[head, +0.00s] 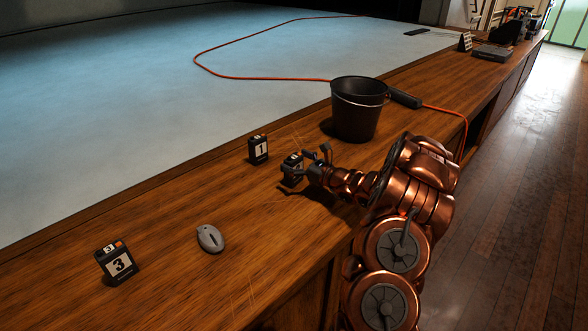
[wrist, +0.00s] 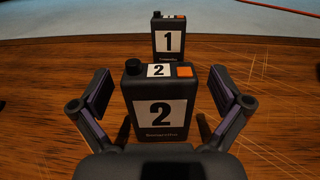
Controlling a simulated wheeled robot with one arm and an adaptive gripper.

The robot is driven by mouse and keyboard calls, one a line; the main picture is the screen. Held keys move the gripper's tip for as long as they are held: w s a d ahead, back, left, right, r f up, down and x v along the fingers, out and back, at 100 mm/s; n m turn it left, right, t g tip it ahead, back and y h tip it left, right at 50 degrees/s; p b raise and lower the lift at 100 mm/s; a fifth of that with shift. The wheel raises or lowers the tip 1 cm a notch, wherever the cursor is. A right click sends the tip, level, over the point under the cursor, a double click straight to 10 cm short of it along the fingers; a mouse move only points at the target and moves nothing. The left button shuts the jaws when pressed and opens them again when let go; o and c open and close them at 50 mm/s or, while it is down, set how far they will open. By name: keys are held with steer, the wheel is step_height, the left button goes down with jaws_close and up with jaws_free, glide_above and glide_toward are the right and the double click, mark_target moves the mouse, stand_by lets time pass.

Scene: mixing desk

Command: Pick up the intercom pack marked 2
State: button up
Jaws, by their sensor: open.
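The intercom pack marked 2 (wrist: 158,105) stands upright in the middle of the wrist view, black with white labels, an orange patch and a knob on top. My gripper (wrist: 165,98) is open, with one finger on each side of the pack and a visible gap on both sides. In the head view the pack (head: 292,168) is partly hidden by my gripper (head: 297,172). The intercom pack marked 1 (head: 258,149) stands behind it, and also shows in the wrist view (wrist: 168,42). The pack marked 3 (head: 118,262) stands at the lower left.
A grey mouse (head: 210,239) lies on the wooden desk (head: 180,205) between packs 3 and 2. A black bucket (head: 357,110) stands beyond my gripper. An orange cable (head: 260,78) runs across the blue surface to a black power strip (head: 405,98).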

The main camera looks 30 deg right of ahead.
steer(key=shift+w, duration=0.2)
steer(key=shift+c, duration=0.4)
steer(key=c, duration=1.4)
